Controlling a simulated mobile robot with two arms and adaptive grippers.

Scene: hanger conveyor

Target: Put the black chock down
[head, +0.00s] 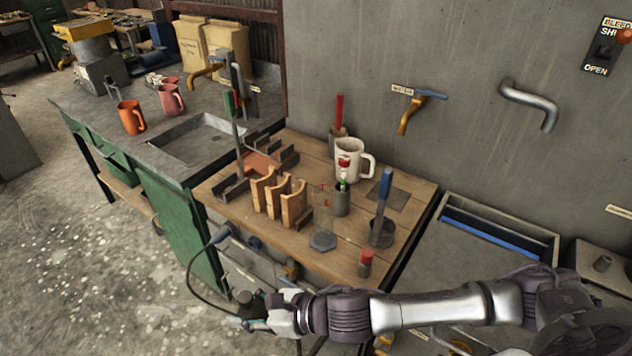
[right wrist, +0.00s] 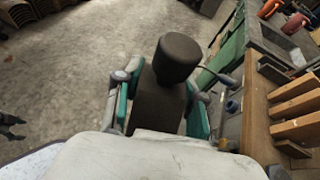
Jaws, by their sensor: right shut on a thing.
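My right gripper (head: 262,312) reaches in from the right, in front of the wooden bench's near edge. It is shut on the black chock (head: 244,297), of which only a small dark part shows in the head view. In the right wrist view, the chock (right wrist: 158,108) is a dark block with a rounded knob on top, between the teal-edged fingers of the gripper (right wrist: 160,98). It appears to be held over the concrete floor, clear of the bench.
The wooden bench (head: 330,258) holds a wooden rack (head: 283,205), a white mug (head: 349,157), a glass cylinder (head: 323,222) and upright tools. A grey sink counter (head: 112,137) with orange (head: 131,118) and pink (head: 171,99) mugs adjoins it. Floor (head: 90,240) at left is free.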

